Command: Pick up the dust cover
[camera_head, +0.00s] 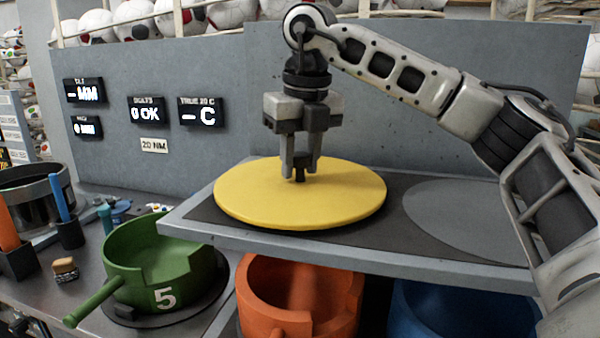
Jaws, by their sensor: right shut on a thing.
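The dust cover (345,200) is a flat round yellow disc. It is over the dark left part of the raised grey shelf (290,246). A small dark knob (299,174) stands at its middle. My right gripper (300,168) points straight down from above, with its fingers shut on the knob. A dark band shows under the disc's front edge; I cannot tell whether the disc touches the shelf. My left gripper is not in view.
A green pot marked 5 (165,278) stands at lower left, its handle towards the front. An orange pot (262,300) and a blue pot (430,312) sit below the shelf. A grey panel (400,100) stands behind. A grey round area (465,215) on the shelf's right is clear.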

